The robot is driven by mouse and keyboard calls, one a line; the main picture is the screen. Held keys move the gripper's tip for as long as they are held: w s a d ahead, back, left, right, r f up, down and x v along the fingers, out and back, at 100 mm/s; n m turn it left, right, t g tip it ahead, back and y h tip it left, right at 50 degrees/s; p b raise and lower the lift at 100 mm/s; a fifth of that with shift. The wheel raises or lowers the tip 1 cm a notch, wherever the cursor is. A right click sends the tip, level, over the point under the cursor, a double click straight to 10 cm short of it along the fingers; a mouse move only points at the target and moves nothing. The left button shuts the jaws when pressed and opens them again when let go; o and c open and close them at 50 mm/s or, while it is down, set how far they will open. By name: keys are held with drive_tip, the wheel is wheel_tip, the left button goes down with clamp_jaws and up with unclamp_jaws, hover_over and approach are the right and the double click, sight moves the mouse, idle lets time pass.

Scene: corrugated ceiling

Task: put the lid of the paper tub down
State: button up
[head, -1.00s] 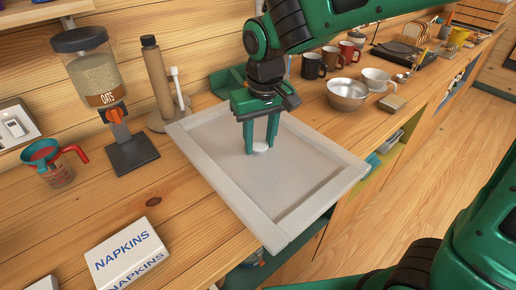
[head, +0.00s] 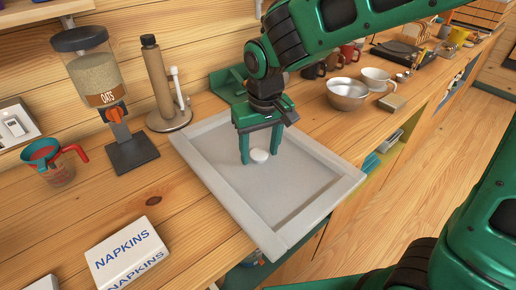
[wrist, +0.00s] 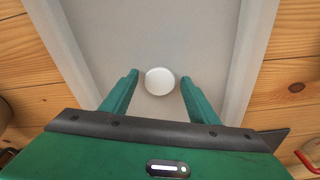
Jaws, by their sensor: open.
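A small round white lid (head: 259,155) lies flat on the floor of a shallow grey tray (head: 222,187). In the wrist view the lid (wrist: 159,81) sits between and slightly beyond the two fingertips, with a gap on each side. My gripper (head: 260,160) is open and empty, its green fingers pointing down into the tray. The wrist view also shows both fingers (wrist: 159,80) spread apart. I cannot make out a paper tub in these views.
A napkins box (head: 127,254), an oats dispenser (head: 103,100), a red-handled measuring cup (head: 55,160) and a paper towel holder (head: 165,85) stand left of the tray. A metal bowl (head: 347,94) and mugs stand at the back right. The tray's floor around the lid is clear.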

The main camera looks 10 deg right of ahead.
sight(263, 159)
wheel_tip(263, 159, up, 12)
drive_tip(key=s, duration=0.1)
drive_tip(key=shift+s+d, duration=0.2)
drive_tip(key=shift+d, duration=0.1)
drive_tip(key=s+d+f+m, duration=0.1)
drive_tip(key=s+d+m, duration=0.1)
drive_tip(key=d, duration=0.8)
drive_tip(key=s+d+f+m, duration=0.1)
drive_tip(key=d+f+m, duration=0.1)
drive_tip(key=d, duration=0.8)
drive_tip(key=s+d+f+m, duration=0.3)
drive_tip(key=s+d, duration=0.4)
drive_tip(key=s, duration=0.1)
drive_tip(key=s+d+f+m+g, duration=0.1)
drive_tip(key=s+d+f+m, duration=0.2)
drive_tip(key=s+d, duration=0.4)
drive_tip(key=shift+s+d+f, duration=0.15)
drive_tip(key=shift+s+f, duration=0.05)
drive_tip(key=shift+s, duration=0.4)
